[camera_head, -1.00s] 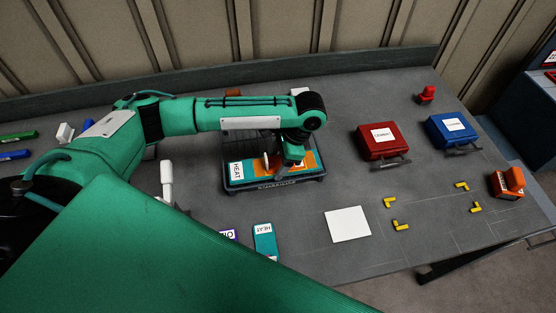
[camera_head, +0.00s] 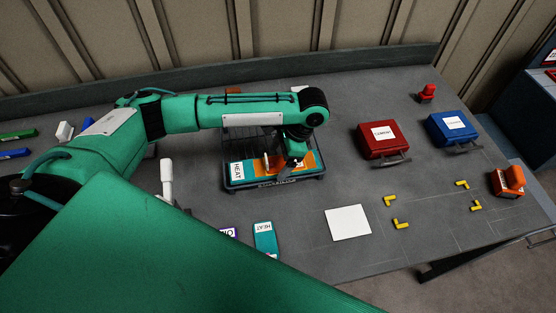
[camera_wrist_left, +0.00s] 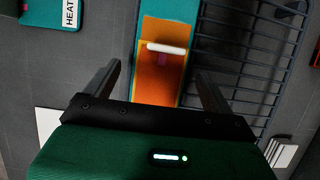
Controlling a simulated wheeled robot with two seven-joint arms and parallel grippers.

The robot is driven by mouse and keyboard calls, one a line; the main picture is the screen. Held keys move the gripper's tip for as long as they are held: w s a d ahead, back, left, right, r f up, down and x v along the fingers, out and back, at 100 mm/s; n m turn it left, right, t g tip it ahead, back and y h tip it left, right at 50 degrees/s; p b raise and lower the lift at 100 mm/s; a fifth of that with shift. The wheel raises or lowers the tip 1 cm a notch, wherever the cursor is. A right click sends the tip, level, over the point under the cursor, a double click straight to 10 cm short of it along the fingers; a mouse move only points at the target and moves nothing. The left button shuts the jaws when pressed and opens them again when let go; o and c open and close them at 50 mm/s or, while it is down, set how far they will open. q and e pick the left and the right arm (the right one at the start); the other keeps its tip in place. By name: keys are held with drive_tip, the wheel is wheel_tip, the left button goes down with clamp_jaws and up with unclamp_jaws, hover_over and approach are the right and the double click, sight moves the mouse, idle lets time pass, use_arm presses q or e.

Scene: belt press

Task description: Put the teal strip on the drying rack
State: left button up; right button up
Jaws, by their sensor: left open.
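The teal strip (camera_head: 251,169) with a HEAT label and an orange patch lies along the front side of the dark wire drying rack (camera_head: 240,141). In the left wrist view the strip (camera_wrist_left: 167,8) runs beside the rack's wires (camera_wrist_left: 238,70), and a white bar with a reddish stem (camera_wrist_left: 167,48) stands over the orange patch. My left gripper (camera_head: 294,160) is above the strip's right part. In the left wrist view its fingers (camera_wrist_left: 155,75) are apart, one on each side of the strip, with nothing between them gripped. My right gripper is not in view.
A second teal HEAT piece (camera_head: 264,238) lies on the table in front. A white square (camera_head: 348,223), yellow corner marks (camera_head: 401,224), a red box (camera_head: 379,141) and a blue box (camera_head: 452,131) are to the right. The table between is clear.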

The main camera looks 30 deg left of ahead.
use_arm(q)
drive_tip(key=v, duration=1)
drive_tip(key=shift+d+r, duration=0.15)
drive_tip(key=shift+r, duration=0.2)
drive_tip(key=shift+f, duration=0.1)
